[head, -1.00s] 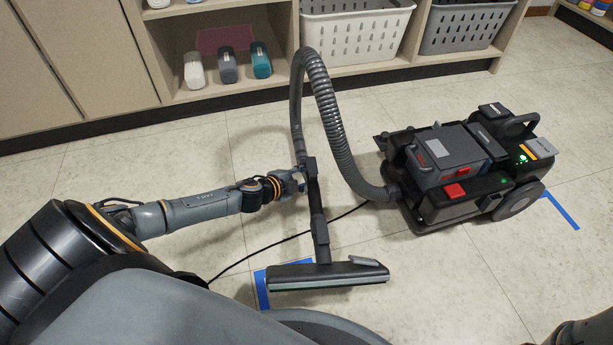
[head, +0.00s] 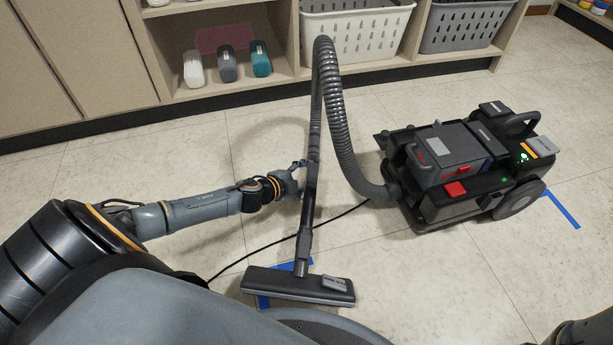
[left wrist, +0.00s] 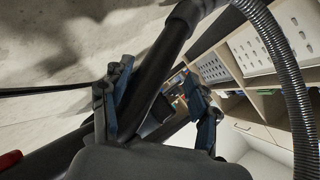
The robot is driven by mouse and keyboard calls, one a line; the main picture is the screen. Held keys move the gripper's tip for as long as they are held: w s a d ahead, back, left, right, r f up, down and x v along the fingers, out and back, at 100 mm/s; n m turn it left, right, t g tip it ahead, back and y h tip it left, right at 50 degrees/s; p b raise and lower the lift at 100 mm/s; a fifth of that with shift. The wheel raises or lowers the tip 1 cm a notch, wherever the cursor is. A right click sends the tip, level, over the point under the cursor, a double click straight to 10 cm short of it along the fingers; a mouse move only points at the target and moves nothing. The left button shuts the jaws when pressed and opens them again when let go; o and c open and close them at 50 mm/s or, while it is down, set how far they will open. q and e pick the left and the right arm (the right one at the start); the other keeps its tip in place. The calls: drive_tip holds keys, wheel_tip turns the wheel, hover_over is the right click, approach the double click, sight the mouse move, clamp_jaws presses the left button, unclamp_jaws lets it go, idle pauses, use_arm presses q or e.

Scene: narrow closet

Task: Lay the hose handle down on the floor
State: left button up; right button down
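The hose handle (head: 311,182) is a dark tube standing tilted, its top end leading into the ribbed grey hose (head: 342,125). Its wide flat floor head (head: 298,286) is on the floor at the lower middle. My left gripper (head: 299,180) is beside the handle at mid-height, on its left. In the left wrist view, the fingers of my left gripper (left wrist: 162,100) are spread apart. The dark tube (left wrist: 152,75) runs diagonally past the left finger, with a gap to the right finger. Whether a finger touches it is unclear. My right gripper is out of view.
The vacuum body (head: 462,170) stands on the floor at right, joined to the hose. A black cable (head: 270,252) crosses the floor. Blue tape (head: 562,210) marks the floor. Shelving with a white basket (head: 355,35) and bottles (head: 228,66) lines the back. Floor left of the handle is open.

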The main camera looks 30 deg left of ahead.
use_arm(q)
drive_tip(key=v, duration=0.8)
idle(1.0)
